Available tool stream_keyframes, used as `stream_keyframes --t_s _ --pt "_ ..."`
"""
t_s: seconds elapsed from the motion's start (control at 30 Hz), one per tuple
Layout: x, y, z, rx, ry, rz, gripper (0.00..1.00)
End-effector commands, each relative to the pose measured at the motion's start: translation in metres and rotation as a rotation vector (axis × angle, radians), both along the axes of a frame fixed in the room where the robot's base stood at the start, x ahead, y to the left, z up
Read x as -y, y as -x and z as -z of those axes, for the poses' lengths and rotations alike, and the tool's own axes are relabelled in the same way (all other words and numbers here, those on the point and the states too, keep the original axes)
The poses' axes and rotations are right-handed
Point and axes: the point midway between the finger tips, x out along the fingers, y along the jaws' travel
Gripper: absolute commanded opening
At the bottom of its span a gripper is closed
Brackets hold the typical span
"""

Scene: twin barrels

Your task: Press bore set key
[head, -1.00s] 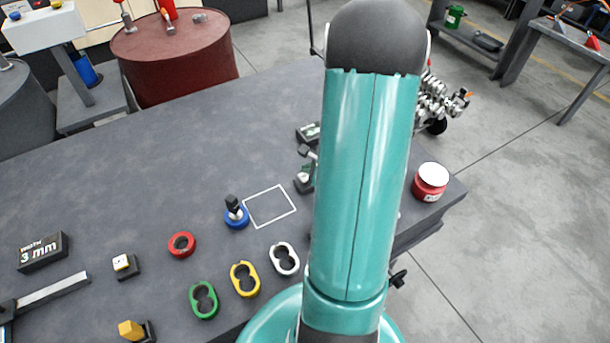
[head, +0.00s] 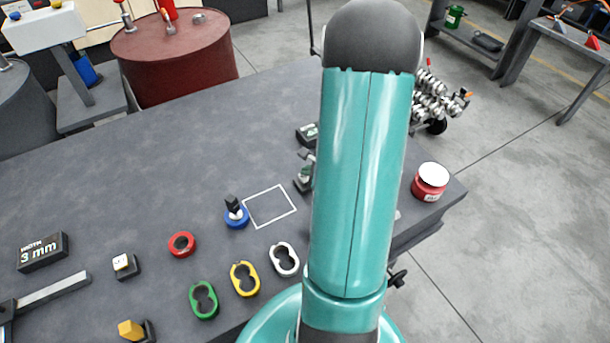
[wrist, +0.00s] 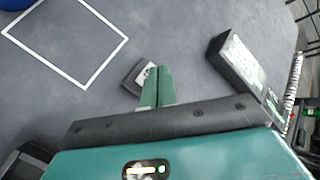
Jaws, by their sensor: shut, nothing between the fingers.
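In the wrist view, my gripper (wrist: 157,72) has its two green fingers shut together, with nothing between them. The fingertips overlap a small dark block with a pale top (wrist: 138,78), which looks like a key. The fingers hide part of it, and I cannot tell whether they touch it or whether it is pressed. A dark display box (wrist: 240,65) with a pale face stands to the right of the fingers. In the head view the display box (head: 306,133) shows just left of my arm, which hides much of the area around the gripper. I cannot read the key's label.
A white square outline (head: 269,206) is on the bench. Near it are a blue ring with a dark-topped piece (head: 236,214), a red ring (head: 182,244), and green, yellow and white two-hole pieces. A "3 mm" display (head: 43,252) is at left. A red jar (head: 430,182) is at right.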

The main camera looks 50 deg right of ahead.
Motion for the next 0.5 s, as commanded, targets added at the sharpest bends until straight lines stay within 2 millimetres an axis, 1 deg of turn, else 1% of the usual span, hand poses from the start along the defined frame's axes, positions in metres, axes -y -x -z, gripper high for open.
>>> stream_keyframes --t_s 0.5 --pt "0.0 0.0 0.0057 -0.001 -0.001 0.0 0.0"
